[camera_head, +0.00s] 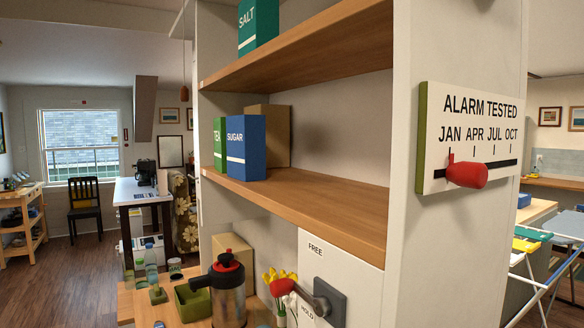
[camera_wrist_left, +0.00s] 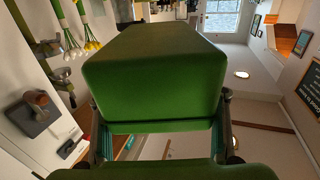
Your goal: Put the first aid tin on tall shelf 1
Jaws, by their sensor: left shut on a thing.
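A plain green block-like thing (camera_wrist_left: 150,75), which may be the first aid tin, fills the middle of the left wrist view. No label shows on it. My left gripper (camera_wrist_left: 158,108) is shut on it, with a finger at each side. Another green surface (camera_wrist_left: 165,172) shows at the bottom edge; I cannot tell what it is. In the head view a tall white shelf unit has a wooden middle board (camera_head: 310,205) and an upper board (camera_head: 300,45). No sign names it tall shelf 1. Neither gripper shows in the head view.
The middle board holds a blue SUGAR box (camera_head: 246,148), a green TEA box (camera_head: 219,145) and a brown box (camera_head: 270,135) at its left; its right part is clear. A SALT box (camera_head: 258,25) stands above. A flask (camera_head: 228,290) and yellow flowers (camera_head: 280,277) are below.

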